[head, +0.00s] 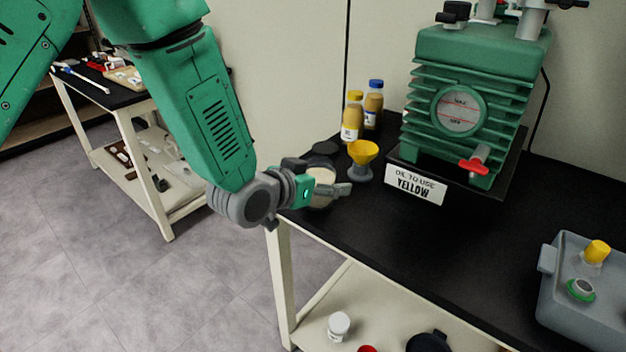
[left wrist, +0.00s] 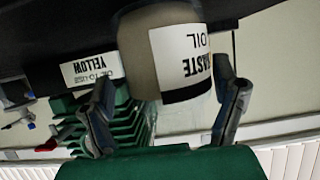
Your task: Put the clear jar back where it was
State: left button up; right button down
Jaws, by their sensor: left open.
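The clear jar (head: 322,201) stands at the left front corner of the black bench top, partly hidden by my left gripper (head: 332,189) in the head view. In the left wrist view, which is turned over, the jar (left wrist: 136,55) has tan contents and a white label reading "WASTE OIL". My left gripper's fingers are open, one on each side of the jar in that view. I cannot tell whether they touch it. My right gripper is not in view.
A yellow funnel (head: 362,152), a dark round item (head: 324,149) and two capped bottles (head: 352,118) (head: 373,106) are close behind the jar. A green pump (head: 470,95) with a sign (head: 415,184) stands to the right. A grey container (head: 580,300) is at the right front.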

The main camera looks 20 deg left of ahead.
pick_arm(q)
jog(key=shift+s+r, duration=0.2)
jog(key=shift+s, duration=0.2)
jog(key=a+p+v, duration=0.1)
jog(key=p+v, duration=0.1)
jog(key=v, duration=0.8)
jog(key=s+a+f+n+g+y, duration=0.1)
jog(key=s+a+f+g, duration=0.15)
jog(key=s+f, duration=0.4)
jog(key=s+a+f+n+g+y, duration=0.1)
jog(key=s+f+g, duration=0.2)
jog(key=f, duration=0.7)
jog(key=s+a+f+g+y, duration=0.1)
jog(key=s+a+f+g, duration=0.1)
jog(key=s+f, duration=0.4)
jog(key=s+a+f+n+g+y, duration=0.1)
jog(key=s+a+f+g, duration=0.1)
jog(key=s+f+g, duration=0.2)
jog(key=s+f, duration=0.3)
jog(key=s, duration=0.4)
jog(key=shift+s+y, duration=0.3)
jog(key=shift+s, duration=0.05)
jog(key=shift+g, duration=0.25)
